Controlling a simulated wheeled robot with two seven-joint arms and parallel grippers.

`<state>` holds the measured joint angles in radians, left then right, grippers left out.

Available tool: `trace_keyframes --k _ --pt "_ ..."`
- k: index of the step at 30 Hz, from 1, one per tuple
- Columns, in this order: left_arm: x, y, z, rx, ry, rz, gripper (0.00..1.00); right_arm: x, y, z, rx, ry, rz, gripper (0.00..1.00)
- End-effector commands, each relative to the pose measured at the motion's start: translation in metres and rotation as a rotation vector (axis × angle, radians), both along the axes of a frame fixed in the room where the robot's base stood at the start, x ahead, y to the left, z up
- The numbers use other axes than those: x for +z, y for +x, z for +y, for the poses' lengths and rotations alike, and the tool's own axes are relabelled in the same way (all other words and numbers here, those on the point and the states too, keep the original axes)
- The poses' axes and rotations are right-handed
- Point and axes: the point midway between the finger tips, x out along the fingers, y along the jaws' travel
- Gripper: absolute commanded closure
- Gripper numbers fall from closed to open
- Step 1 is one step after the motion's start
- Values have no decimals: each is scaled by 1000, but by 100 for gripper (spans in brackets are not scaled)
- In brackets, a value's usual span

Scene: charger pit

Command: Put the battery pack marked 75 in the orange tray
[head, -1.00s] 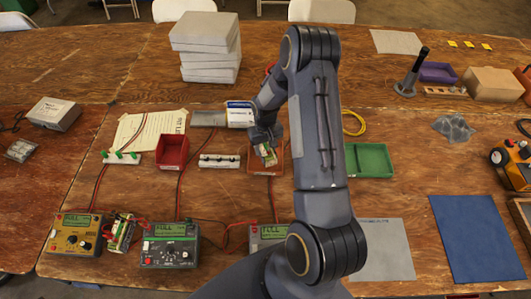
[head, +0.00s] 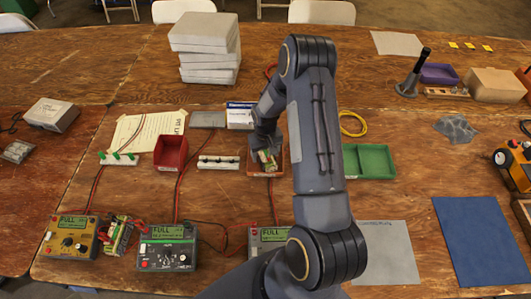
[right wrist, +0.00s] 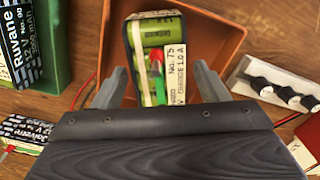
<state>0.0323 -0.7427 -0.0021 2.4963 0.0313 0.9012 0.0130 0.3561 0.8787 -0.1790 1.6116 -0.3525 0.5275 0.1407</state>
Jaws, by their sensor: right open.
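The battery pack marked 75 (right wrist: 156,62) is green with a white label and a red and green connector lead. In the head view the pack (head: 268,160) sits in the orange tray (head: 256,173), partly hidden by my right gripper (head: 266,150). In the right wrist view the orange tray (right wrist: 222,50) surrounds the pack, which lies at a slight angle. My right gripper (right wrist: 163,80) is open, its fingers on either side of the pack with gaps showing. My left gripper is out of view.
A green tray (head: 370,162) stands right of the orange one; a pack marked 90 (right wrist: 20,45) lies at that side. A red bin (head: 171,153) and a white terminal strip (head: 218,162) stand to the left. Chargers (head: 167,248) line the front.

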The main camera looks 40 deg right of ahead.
Motion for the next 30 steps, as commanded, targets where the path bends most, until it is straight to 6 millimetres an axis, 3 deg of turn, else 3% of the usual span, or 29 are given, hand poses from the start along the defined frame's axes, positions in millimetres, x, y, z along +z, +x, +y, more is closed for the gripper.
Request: trace_keyframes --k 5,8,18,26,30 --pt "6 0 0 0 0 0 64 6 0 0 0 0 -1 33" --pt "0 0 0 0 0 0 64 17 1 -1 0 -1 -4 33" --pt "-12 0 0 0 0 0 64 89 1 0 0 -2 -6 33" --pt "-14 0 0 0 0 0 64 122 0 0 0 1 -4 33" --pt "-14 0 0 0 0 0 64 152 -8 11 -2 23 -43 33"
